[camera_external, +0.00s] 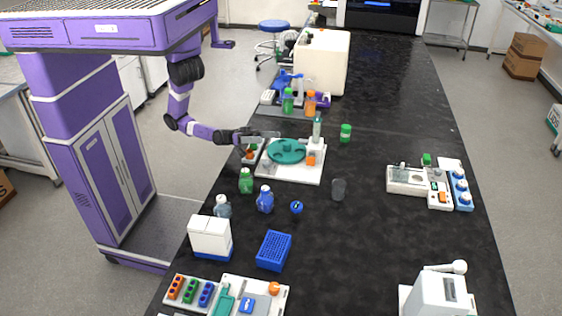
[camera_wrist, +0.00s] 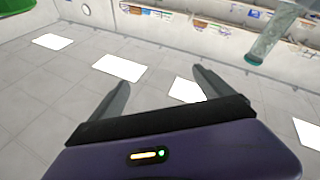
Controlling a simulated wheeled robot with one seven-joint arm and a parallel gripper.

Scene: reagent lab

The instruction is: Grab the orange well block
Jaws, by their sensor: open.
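A small orange block (camera_external: 176,287) with dark spots along its top sits in a light tray at the front left of the bench in the external view. It stands beside a similar green block and a blue one, and it looks like the orange well block. My gripper (camera_external: 277,135) is far behind it, over the bench beside the teal round device. In the wrist view my gripper (camera_wrist: 163,85) is open, with nothing between its two fingers. The orange block does not show in the wrist view.
The teal round device (camera_external: 287,150) stands on a white base close to my gripper. Bottles, a blue rack (camera_external: 274,250) and a white box-shaped device (camera_external: 210,238) stand between my gripper and the front tray.

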